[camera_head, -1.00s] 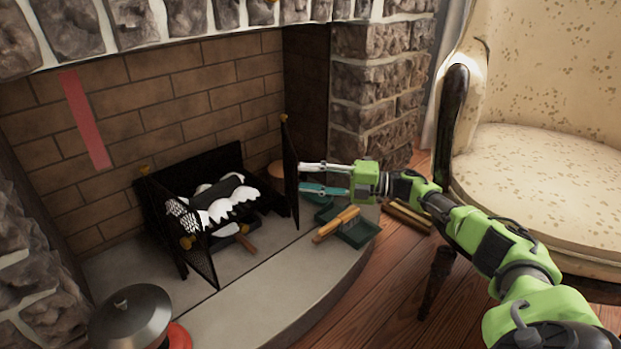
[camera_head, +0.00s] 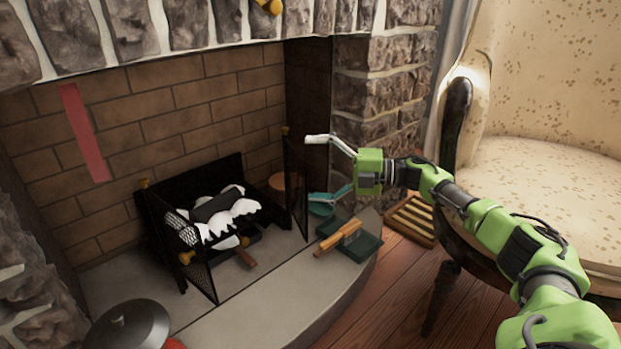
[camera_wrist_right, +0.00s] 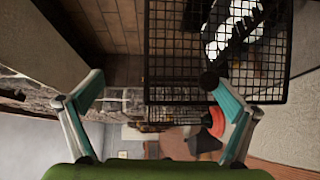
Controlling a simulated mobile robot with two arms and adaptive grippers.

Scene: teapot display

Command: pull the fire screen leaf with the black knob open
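The right fire screen leaf (camera_head: 296,190) is dark mesh and stands nearly edge-on at the right front of the grate, swung out toward me. In the right wrist view its mesh (camera_wrist_right: 180,50) is ahead, with the round black knob (camera_wrist_right: 208,81) on its lower edge. My right gripper (camera_head: 322,170) is open and empty just right of this leaf, its fingers wide apart. In the wrist view the knob appears beside the tip of one finger; I cannot tell whether they touch. The left leaf (camera_head: 197,258) also stands out from the grate. My left gripper is not in view.
White-and-dark logs (camera_head: 218,212) lie in the grate. A green tray (camera_head: 365,243) with a wooden-handled brush is on the hearth below my right gripper. A patterned armchair (camera_head: 545,150) stands at right, and a dark round lid (camera_head: 128,328) at lower left.

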